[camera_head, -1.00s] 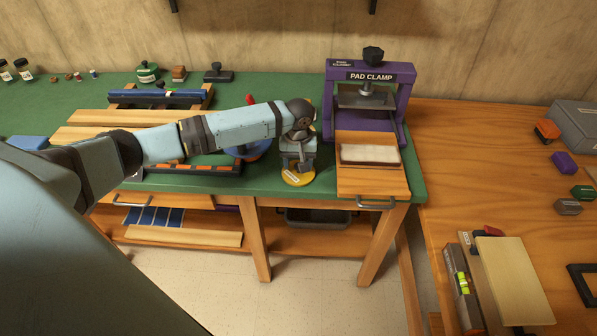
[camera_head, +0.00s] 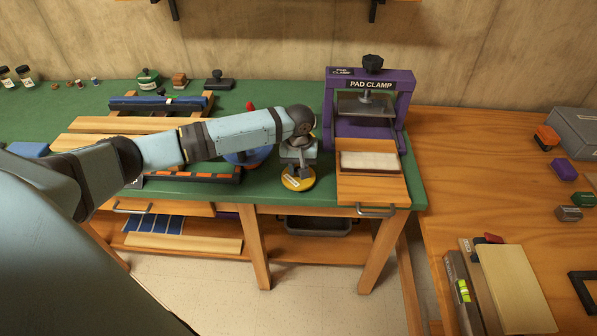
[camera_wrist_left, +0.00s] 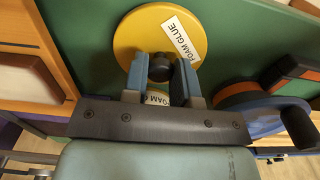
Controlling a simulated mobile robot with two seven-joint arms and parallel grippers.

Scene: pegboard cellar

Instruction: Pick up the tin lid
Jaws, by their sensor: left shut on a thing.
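The tin lid (camera_head: 299,183) is a round yellow disc near the bench's front edge, left of the purple clamp. In the left wrist view the yellow lid (camera_wrist_left: 134,36) carries a white FOAM GLUE label and a dark central knob (camera_wrist_left: 160,68). My left gripper (camera_wrist_left: 160,82) is shut on that knob, one blue-grey finger on each side. In the head view the gripper (camera_head: 298,170) points down over the lid and hides part of it. I cannot tell whether the lid is clear of the surface below. My right gripper is not in view.
The purple pad clamp (camera_head: 411,105) stands to the right, with a pale pad (camera_head: 370,162) on a wooden board before it. A blue round item (camera_head: 247,158) lies left, partly behind my arm. The green bench (camera_head: 235,196) adjoins a wooden table (camera_head: 480,190).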

